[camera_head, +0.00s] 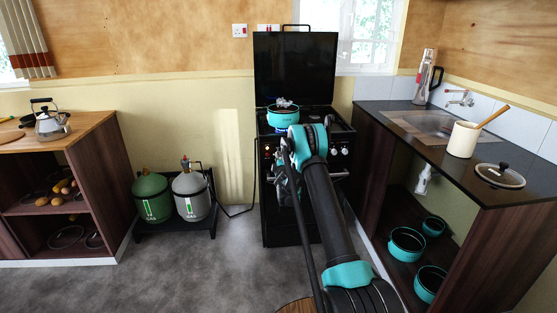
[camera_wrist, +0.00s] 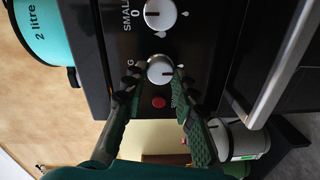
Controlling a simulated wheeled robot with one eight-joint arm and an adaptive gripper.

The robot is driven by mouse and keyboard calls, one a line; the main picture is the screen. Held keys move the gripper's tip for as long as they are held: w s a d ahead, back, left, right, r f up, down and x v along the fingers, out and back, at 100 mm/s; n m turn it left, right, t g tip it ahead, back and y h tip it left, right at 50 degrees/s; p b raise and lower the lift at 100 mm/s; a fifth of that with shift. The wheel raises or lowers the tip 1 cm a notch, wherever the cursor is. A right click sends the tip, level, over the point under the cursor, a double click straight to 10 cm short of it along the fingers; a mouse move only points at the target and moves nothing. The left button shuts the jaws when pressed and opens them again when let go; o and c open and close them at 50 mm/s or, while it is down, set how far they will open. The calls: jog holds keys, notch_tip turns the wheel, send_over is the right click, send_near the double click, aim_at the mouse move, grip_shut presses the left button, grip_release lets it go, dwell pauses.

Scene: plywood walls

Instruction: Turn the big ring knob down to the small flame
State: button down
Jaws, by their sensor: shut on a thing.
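The big ring knob (camera_wrist: 160,69) is a round white knob on the black stove panel in the wrist view. Its label is partly covered, with only a "G" showing. My gripper (camera_wrist: 160,78) has its two dark green fingers around it, one on each side, shut on it. The knob's mark is too small to read surely. A second white knob (camera_wrist: 160,14), labelled SMALL, sits above it in this view, with a 0 and flame signs. In the head view my arm hides the gripper and the big ring knob; the stove (camera_head: 291,210) stands at the centre.
A turquoise pot (camera_head: 282,117) stands on the hob; it shows close to the panel in the wrist view (camera_wrist: 42,36), marked 2 litre. A red button (camera_wrist: 159,102) lies between my fingers. Gas bottles (camera_head: 190,196) stand left of the stove, a counter (camera_head: 375,118) right.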

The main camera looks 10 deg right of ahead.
dwell(0.5)
jog(key=c, duration=1.2)
grip_release()
jog(key=s, duration=1.2)
jog(key=shift+r, duration=0.25)
